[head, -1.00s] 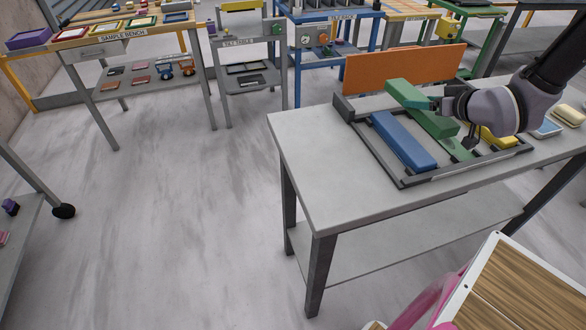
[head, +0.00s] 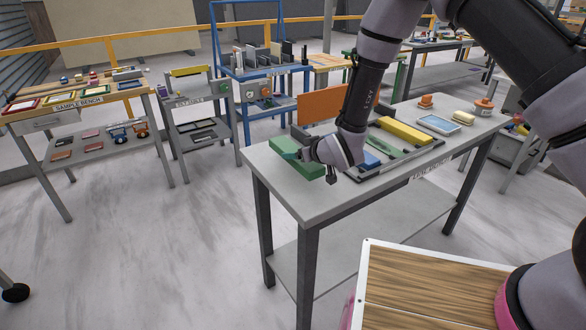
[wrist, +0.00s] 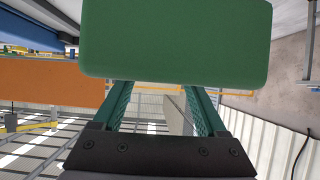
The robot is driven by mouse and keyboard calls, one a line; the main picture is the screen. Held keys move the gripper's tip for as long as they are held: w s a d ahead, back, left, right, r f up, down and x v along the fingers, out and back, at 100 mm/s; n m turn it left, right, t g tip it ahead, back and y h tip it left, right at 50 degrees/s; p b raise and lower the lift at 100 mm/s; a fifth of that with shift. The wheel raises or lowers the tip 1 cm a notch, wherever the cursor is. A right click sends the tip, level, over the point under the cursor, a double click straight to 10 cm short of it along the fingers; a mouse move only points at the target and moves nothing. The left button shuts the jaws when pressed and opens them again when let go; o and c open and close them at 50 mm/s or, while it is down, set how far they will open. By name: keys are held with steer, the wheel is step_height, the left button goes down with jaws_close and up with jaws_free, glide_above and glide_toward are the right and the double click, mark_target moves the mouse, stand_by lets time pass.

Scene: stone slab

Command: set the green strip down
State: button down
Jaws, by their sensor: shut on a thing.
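The green strip (head: 291,150) is over the bare left end of the grey slab-topped table (head: 285,187), left of the dark frame. Whether it touches the top I cannot tell. My gripper (head: 303,156) is shut on it. In the wrist view the green strip (wrist: 176,40) fills the upper middle, across the tips of my gripper's teal fingers (wrist: 160,88). In the head view my arm hides part of the dark frame (head: 372,165) and most of the blue strip (head: 369,160).
A yellow strip (head: 405,131) lies in the frame's right part. An orange panel (head: 321,106) stands upright behind. A blue-rimmed tray (head: 438,124), an orange-lidded jar (head: 483,107) and small blocks sit at the right end. The table's front left corner is bare.

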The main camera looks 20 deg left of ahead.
mark_target(313, 165)
steer(key=shift+w+f, duration=0.1)
steer(key=shift+f, duration=2.15)
steer(key=shift+f, duration=0.15)
jaws_free()
steer(key=v, duration=1.2)
